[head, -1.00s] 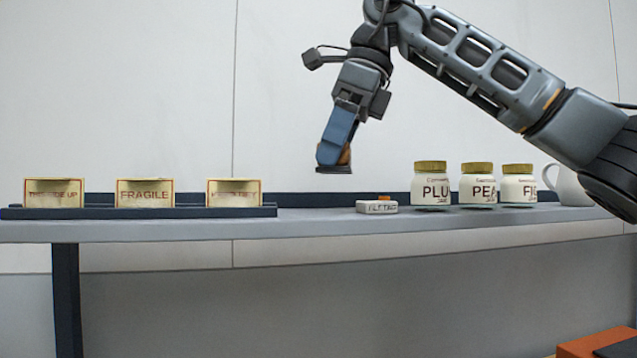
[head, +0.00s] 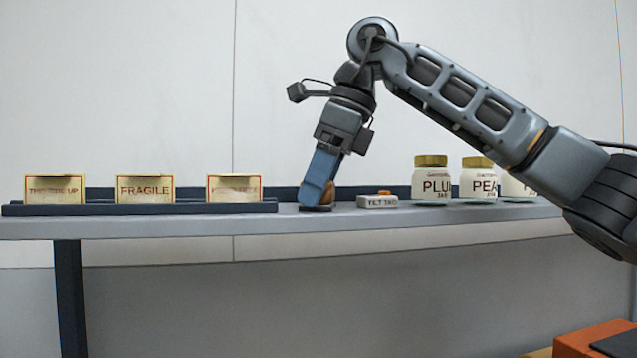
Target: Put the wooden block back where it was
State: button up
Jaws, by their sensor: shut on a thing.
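The wooden block (head: 328,193) shows as a small brown piece at the right side of my gripper's fingers. My gripper (head: 317,204) points down and is shut on the block. Its tips are at the shelf's top, between the dark tray on the left and a small white box on the right. The blue finger hides most of the block. I cannot tell whether the block touches the shelf.
A dark tray (head: 140,209) holds three labelled boxes, one marked FRAGILE (head: 145,189). A small white box (head: 377,202) stands close right of my gripper. White jars with gold lids (head: 431,180) stand further right, partly behind my arm.

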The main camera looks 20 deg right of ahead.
jog(key=o, duration=0.9)
jog(key=shift+o, duration=0.2)
jog(key=shift+r, duration=0.25)
jog(key=v, duration=1.2)
jog(key=shift+f, duration=0.1)
